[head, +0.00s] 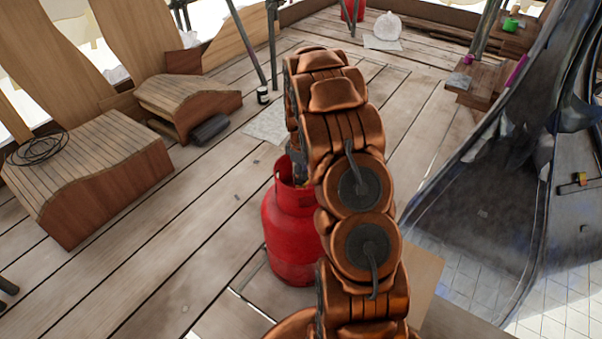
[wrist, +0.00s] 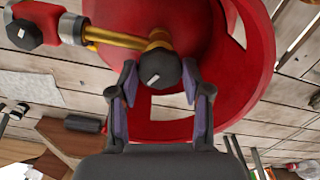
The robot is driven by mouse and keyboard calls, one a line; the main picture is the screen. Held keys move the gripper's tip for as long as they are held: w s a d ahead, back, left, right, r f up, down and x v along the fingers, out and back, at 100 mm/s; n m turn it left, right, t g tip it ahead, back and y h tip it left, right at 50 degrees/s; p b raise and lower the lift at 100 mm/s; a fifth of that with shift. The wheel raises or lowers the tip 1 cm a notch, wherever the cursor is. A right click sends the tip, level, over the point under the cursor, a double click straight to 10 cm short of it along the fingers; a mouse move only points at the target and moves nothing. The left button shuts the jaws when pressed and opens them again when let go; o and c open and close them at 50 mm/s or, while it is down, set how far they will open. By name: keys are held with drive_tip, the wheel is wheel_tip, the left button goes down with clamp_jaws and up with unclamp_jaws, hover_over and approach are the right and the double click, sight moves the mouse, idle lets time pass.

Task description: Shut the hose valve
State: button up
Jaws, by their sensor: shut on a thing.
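A red gas cylinder (head: 291,232) stands on the plank floor in the head view, partly behind my arm. The wrist view looks onto its red top (wrist: 204,35) with the collar around it. A brass pipe (wrist: 115,36) runs left from a black knob (wrist: 164,70) with a white mark to a red fitting (wrist: 38,22) with a second black, white-marked knob (wrist: 22,33). My gripper (wrist: 161,76) has its fingertips on either side of the first knob and is shut on it. My fingertips are hidden in the head view. No hose is clearly visible.
Curved plank-topped wooden blocks (head: 85,180) stand at left, one with a coiled black cable (head: 38,148). A large dark metal shell (head: 485,160) takes up the right. Metal poles (head: 248,45) rise behind the cylinder. Plank floor (head: 165,250) is clear left of the cylinder.

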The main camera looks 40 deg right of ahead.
drive_tip(key=m, duration=0.5)
drive_tip(key=shift+m+p, duration=0.3)
drive_tip(key=shift+m, duration=0.1)
drive_tip(key=m, duration=0.6)
drive_tip(key=shift+m, duration=0.4)
drive_tip(key=o, duration=1.2)
drive_tip(key=shift+c, duration=0.2)
wheel_tip(320, 180, up, 12)
